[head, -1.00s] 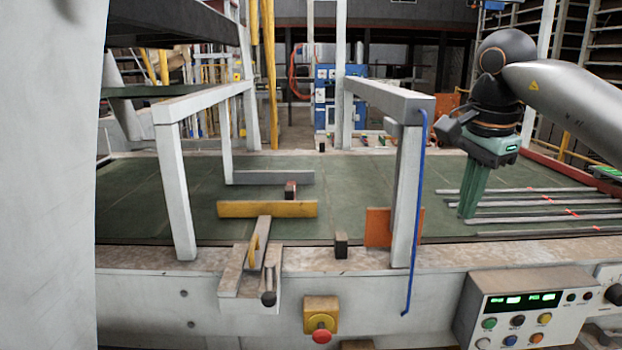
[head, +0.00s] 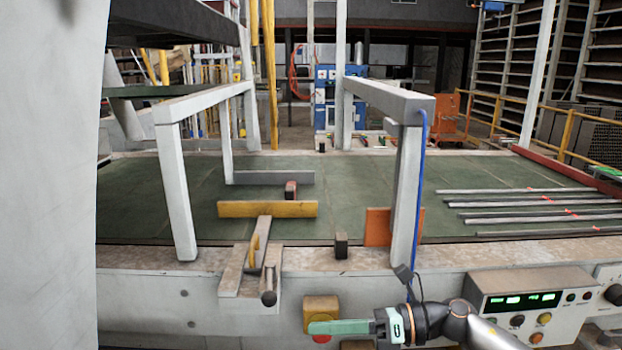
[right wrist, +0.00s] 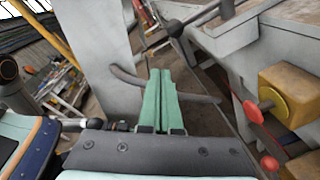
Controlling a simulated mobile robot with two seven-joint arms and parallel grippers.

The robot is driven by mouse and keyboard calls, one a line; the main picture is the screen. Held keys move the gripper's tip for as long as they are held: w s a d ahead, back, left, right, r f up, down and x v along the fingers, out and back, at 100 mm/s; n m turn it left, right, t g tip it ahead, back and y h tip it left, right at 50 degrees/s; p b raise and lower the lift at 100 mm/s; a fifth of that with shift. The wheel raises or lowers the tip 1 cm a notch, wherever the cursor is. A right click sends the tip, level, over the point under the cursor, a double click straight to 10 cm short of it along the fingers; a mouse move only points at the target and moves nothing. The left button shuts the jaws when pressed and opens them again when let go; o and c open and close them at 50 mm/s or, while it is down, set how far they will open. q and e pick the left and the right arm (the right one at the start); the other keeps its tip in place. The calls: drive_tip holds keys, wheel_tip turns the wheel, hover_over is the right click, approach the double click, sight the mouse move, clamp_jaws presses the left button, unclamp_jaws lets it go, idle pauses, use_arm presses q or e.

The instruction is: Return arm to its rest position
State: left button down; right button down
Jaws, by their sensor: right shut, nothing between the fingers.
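My right gripper (head: 312,328) is low in the head view, in front of the machine's front panel. Its green fingers point left and partly cover the red emergency button (head: 321,338). In the right wrist view the two green fingers (right wrist: 158,95) lie together with nothing between them. My right arm (head: 460,322) comes in from the lower right, below the control box. My left gripper is not in view.
The machine's front edge (head: 440,257) runs across behind the gripper. A control box (head: 520,310) stands at the right. A yellow button housing (right wrist: 295,92) is close by on the right in the right wrist view. A blue hose (head: 422,180) hangs along a white post.

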drive_tip(key=s+d+f+m+t+h, duration=0.1)
drive_tip(key=d+f+m+t+h, duration=0.1)
drive_tip(key=d+f+m+t, duration=0.5)
drive_tip(key=s+d+f+m+t+h, duration=0.15)
drive_tip(key=f+m, duration=0.25)
drive_tip(key=m, duration=0.7)
drive_tip(key=s+d+f+m+t+h, duration=0.1)
drive_tip(key=d+f+m+t+h, duration=0.25)
drive_tip(key=f+m, duration=0.4)
drive_tip(key=s+d+f+m+g+h, duration=0.35)
drive_tip(key=s+d+f+m, duration=0.35)
drive_tip(key=s, duration=0.3)
drive_tip(key=s+d+f+m+g+h, duration=0.2)
drive_tip(key=s+d+f+m+h, duration=0.2)
drive_tip(key=s+d+f+m, duration=0.4)
drive_tip(key=a+m+t, duration=0.1)
drive_tip(key=a+m, duration=0.3)
drive_tip(key=a, duration=0.8)
drive_tip(key=shift+s+a+r, duration=0.25)
drive_tip(key=shift+a+r, duration=0.1)
